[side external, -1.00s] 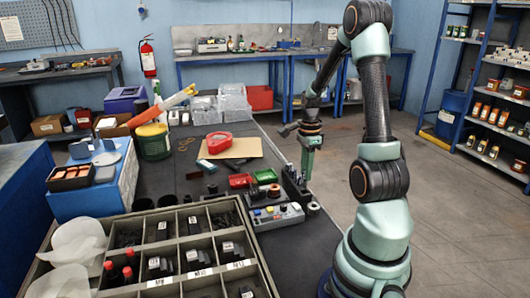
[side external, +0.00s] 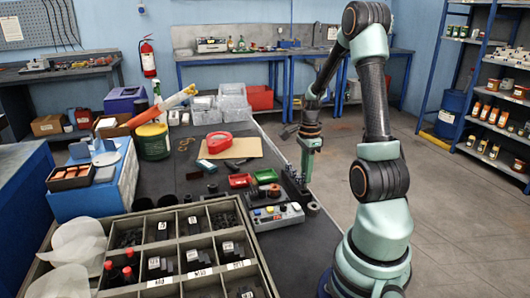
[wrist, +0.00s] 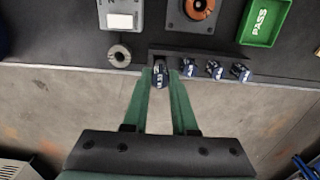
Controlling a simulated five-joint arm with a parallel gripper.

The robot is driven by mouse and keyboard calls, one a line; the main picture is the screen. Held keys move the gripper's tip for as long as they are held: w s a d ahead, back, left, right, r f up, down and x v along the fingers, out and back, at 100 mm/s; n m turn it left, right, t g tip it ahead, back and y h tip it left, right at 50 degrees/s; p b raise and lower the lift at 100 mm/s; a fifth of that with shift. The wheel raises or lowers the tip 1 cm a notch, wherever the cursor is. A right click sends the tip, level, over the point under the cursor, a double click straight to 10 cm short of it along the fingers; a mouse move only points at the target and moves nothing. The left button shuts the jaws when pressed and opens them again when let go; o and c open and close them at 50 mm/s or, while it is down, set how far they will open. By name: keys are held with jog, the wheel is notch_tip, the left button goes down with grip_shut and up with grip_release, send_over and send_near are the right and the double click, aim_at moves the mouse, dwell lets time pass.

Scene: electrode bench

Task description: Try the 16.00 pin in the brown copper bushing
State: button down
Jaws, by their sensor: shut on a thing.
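My gripper (wrist: 160,80) is shut on a dark pin (wrist: 159,72) with a pale label, at the left end of the black pin rack (wrist: 209,54). The label is too small to read, so I cannot tell whether it is the 16.00 pin. The pin's lower part is hidden, and I cannot tell whether it is still in its hole. The brown copper bushing (wrist: 200,8) sits on a dark square plate beyond the rack, cut by the top edge. In the side external view, my gripper (side external: 306,176) points down at the rack (side external: 294,184).
Several other labelled pins stand in the rack right of my gripper. A grey ring (wrist: 119,56) lies left of the rack. A green PASS tray (wrist: 266,22) is at upper right, and a grey device (wrist: 121,14) at upper left. The bench edge runs just below the rack.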

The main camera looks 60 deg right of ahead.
jog(key=shift+f, duration=1.85)
dwell(0.4)
jog(key=c, duration=0.6)
grip_release()
notch_tip(320, 180, up, 12)
jog(key=shift+r, duration=0.1)
notch_tip(320, 180, up, 5)
jog(key=shift+f, duration=0.1)
dwell(0.4)
